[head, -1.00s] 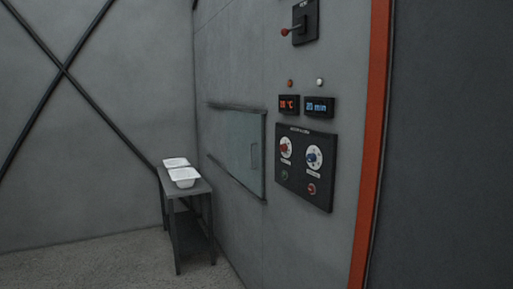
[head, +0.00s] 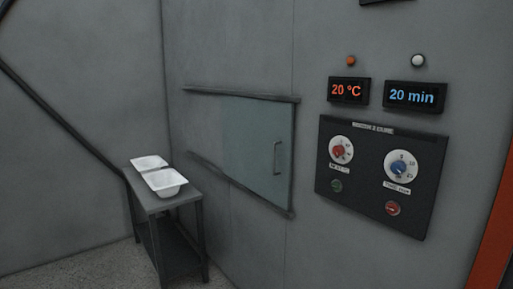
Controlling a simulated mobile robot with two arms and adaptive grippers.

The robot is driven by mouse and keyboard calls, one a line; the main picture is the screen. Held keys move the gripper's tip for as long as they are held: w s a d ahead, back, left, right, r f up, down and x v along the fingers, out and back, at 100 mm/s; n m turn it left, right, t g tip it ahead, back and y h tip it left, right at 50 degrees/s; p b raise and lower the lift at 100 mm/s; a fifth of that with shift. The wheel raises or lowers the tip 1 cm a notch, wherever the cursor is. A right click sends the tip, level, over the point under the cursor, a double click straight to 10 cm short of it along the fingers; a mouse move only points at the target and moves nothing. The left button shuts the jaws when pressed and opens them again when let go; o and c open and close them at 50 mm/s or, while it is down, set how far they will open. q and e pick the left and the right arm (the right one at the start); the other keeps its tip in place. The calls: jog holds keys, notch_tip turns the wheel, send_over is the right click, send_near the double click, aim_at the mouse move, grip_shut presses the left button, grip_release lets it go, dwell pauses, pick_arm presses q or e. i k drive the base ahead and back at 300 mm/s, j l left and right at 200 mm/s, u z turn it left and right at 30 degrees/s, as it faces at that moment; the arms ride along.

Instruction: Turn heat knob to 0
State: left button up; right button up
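The heat knob (head: 340,150) is a red knob on a white dial, at the upper left of a dark control panel (head: 378,208) on the grey wall. Its exact pointer setting is too small to read. A display (head: 348,90) above it reads 20 °C in orange-red. To its right is a blue knob (head: 400,167) on a white dial, under a display (head: 415,96) that reads 20 min in blue. A green button (head: 336,186) and a red button (head: 392,209) sit below the knobs. Neither of my grippers is in view.
A sliding glass door (head: 245,148) with a handle is set in the wall left of the panel. A dark table (head: 167,200) with two white tubs (head: 164,181) stands in the corner. An orange post (head: 493,245) is at the lower right.

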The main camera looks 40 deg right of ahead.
aim_at(339, 150)
jog(key=i+z, duration=0.2)
jog(key=i, duration=0.2)
jog(key=i+j+z, duration=0.2)
jog(key=i, duration=0.15)
jog(key=i+j+z, duration=0.2)
jog(key=i, duration=0.2)
